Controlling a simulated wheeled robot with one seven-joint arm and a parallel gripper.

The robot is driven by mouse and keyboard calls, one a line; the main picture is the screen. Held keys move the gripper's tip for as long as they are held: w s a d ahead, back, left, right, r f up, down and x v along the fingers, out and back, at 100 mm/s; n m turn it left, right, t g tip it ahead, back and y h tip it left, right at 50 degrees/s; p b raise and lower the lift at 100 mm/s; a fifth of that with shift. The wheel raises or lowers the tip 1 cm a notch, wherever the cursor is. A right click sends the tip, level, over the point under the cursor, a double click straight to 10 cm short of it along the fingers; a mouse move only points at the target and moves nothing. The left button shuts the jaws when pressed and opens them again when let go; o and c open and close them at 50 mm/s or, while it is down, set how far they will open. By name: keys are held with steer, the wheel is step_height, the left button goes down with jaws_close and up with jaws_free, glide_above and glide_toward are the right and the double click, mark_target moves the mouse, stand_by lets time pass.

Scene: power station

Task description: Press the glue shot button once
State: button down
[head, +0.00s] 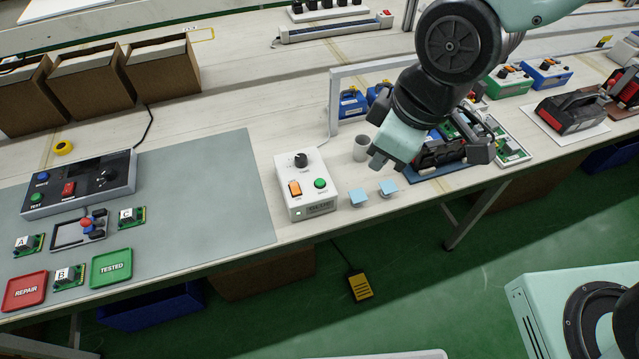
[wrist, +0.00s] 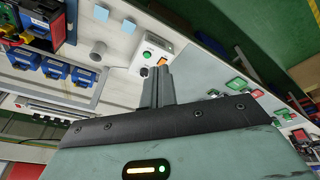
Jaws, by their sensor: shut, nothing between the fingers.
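The white control box (head: 307,205) stands near the front edge of the table, right of the grey mat. Its top carries a green button (head: 320,183), a lit orange switch (head: 295,188) and a black knob (head: 301,160). The small lettering by the button is too fine to read surely. In the wrist view the box (wrist: 152,44) lies just beyond the fingertips, with the green button (wrist: 147,54) showing and the orange switch partly behind the fingers. My gripper (wrist: 157,69) is shut and empty. In the head view it hangs to the right of the box, apart from it.
Two light blue blocks (head: 358,197) (head: 388,188) and a grey cylinder (head: 361,148) stand right of the box. A grey frame (head: 333,105) rises behind it. A yellow foot pedal (head: 360,287) lies on the floor. The mat (head: 220,190) left of the box has bare room.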

mark_target(324, 183)
steer(key=w+a+f+n+t+y+b, duration=0.1)
steer(key=w+a+f+n+y, duration=0.1)
steer(key=w+f, duration=0.4)
steer(key=w+a+f+n+t+y+b, duration=0.1)
steer(key=w+a+f+n+y, duration=0.2)
steer(key=w+a+f+n, duration=0.2)
steer(key=w+f+n, duration=0.1)
steer(key=w, duration=0.1)
steer(key=shift+w+n+t+y+b, duration=0.3)
steer(key=shift+w+n, duration=0.05)
steer(key=shift+n, duration=0.05)
step_height(324, 183, down, 9)
steer(key=b, duration=0.6)
steer(key=shift+r+b, duration=0.15)
steer(key=shift+b, duration=0.2)
stand_by(0.9)
steer(key=shift+f+b, duration=0.4)
steer(key=shift+b, duration=0.1)
steer(key=shift+f+b, duration=0.4)
stand_by(0.4)
steer(key=shift+r, duration=0.2)
steer(key=shift+r+p, duration=0.55)
steer(key=shift+r, duration=0.05)
